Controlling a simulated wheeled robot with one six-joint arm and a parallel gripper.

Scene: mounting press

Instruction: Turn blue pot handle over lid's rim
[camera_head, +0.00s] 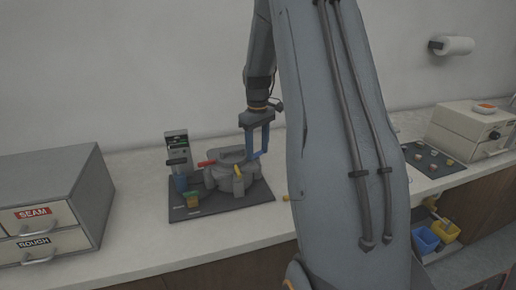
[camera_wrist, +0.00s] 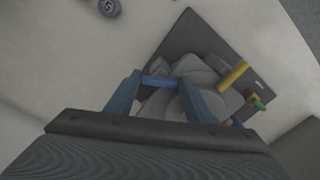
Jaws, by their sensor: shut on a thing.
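The grey mounting press pot (camera_head: 222,176) stands on a dark mat with its lid on top. The blue handle spans the finger gap in the wrist view (camera_wrist: 160,88). My fingers partly hide it, so its exact angle to the lid's rim is unclear.
The dark mat (camera_head: 240,200) lies on a pale counter. A small upright unit (camera_head: 177,150) stands left of the pot. Grey drawers (camera_head: 60,195) marked SEAM and ROUGH are at left. My arm hides the counter's middle; a dark tray (camera_head: 432,161) lies at right.

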